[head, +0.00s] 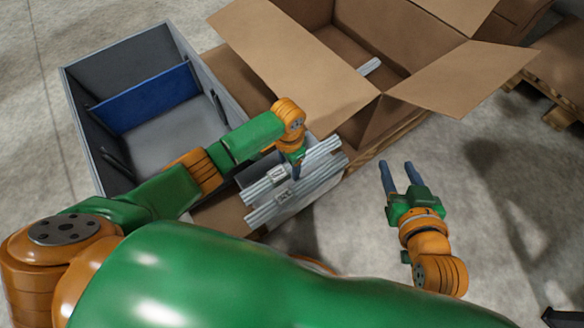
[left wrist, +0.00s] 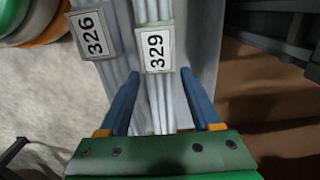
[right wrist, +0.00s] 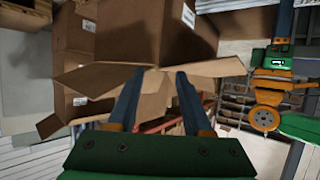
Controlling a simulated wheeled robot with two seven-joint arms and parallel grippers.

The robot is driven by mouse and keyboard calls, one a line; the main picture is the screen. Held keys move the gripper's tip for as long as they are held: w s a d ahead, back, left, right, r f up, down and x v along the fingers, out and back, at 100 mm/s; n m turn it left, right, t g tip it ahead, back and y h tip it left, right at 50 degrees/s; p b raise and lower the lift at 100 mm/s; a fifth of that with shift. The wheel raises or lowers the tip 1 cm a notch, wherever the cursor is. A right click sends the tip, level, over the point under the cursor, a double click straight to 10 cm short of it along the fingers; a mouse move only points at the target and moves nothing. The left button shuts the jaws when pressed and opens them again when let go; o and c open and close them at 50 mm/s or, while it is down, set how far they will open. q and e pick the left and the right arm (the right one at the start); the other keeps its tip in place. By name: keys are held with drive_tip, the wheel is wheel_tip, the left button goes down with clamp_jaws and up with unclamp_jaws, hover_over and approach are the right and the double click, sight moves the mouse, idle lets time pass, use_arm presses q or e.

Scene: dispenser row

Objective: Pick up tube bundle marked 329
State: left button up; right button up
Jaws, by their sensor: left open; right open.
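The tube bundle marked 329 (left wrist: 156,90) is a set of pale grey tubes with a white label, seen in the left wrist view. In the head view the bundle (head: 262,184) lies in a grey holder. My left gripper (head: 298,170) is open above it; in the left wrist view its two blue fingers (left wrist: 158,76) are on either side of the bundle, with a gap to each. The bundle marked 326 (left wrist: 93,36) lies beside it, left in the left wrist view. My right gripper (head: 400,168) is open and empty over bare floor, also seen in the right wrist view (right wrist: 155,75).
A grey bin (head: 160,133) with a blue divider (head: 147,98) stands at the left. A large open cardboard box (head: 290,55) on a pallet stands behind the holder, with a pale tube piece (head: 370,66) inside.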

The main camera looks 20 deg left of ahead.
use_arm(q)
drive_tip(key=shift+f+b, duration=0.5)
drive_tip(key=shift+f, duration=0.3)
clamp_jaws()
use_arm(e)
wheel_tip(320, 180, up, 7)
drive_tip(key=w+a+t+y, duration=0.1)
drive_tip(key=w+t, duration=0.1)
drive_tip(key=t, duration=0.2)
drive_tip(key=shift+a+r+y, duration=0.2)
drive_tip(key=shift+a+y, duration=0.05)
drive_tip(key=shift+y, duration=0.05)
